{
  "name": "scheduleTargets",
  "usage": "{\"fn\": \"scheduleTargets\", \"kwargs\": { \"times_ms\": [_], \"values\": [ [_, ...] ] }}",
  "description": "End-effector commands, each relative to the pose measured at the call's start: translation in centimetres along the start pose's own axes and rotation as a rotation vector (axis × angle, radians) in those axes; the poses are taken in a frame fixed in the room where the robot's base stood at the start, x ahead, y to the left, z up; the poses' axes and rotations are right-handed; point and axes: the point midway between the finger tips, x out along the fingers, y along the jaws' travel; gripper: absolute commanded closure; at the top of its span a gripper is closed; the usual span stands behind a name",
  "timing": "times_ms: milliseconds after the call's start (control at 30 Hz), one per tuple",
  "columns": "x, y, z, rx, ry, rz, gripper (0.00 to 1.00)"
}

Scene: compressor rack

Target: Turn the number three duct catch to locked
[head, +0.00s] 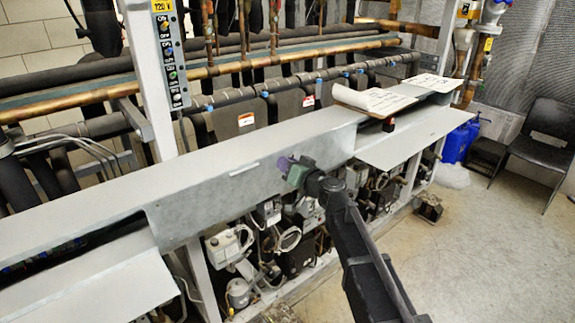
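The long grey metal duct (210,180) runs across the rack from the lower left to the upper right. My gripper (289,168) is at the duct's front face, near the middle of the picture. Its tip shows small green and purple parts, and I cannot tell whether it touches the duct or whether its fingers are open. A small dark piece with a red top (388,124) sits at the duct's edge to the right; it may be a catch. No number is readable, so I cannot pick out the number three catch. It may be hidden behind my gripper.
Flaps stand out from the duct at the lower left (95,285) and at the right (420,138). Papers (375,100) lie on top of the duct. Compressors and wiring (270,240) fill the space below.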

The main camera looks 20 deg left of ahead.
Motion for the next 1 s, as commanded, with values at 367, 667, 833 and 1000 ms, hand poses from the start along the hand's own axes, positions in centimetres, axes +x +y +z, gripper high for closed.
{"fn": "scheduleTargets", "kwargs": {
  "times_ms": [367, 667, 833, 1000],
  "values": [
    [-0.02, 0.01, 0.01, 0.023, 0.0, 0.0, 1.0],
    [-0.02, 0.04, 0.04, 0.17, -0.002, -0.001, 1.0],
    [-0.02, 0.05, 0.06, 0.313, -0.002, -0.002, 1.0],
    [-0.03, 0.08, 0.08, 0.474, -0.002, -0.003, 1.0]
  ]
}}
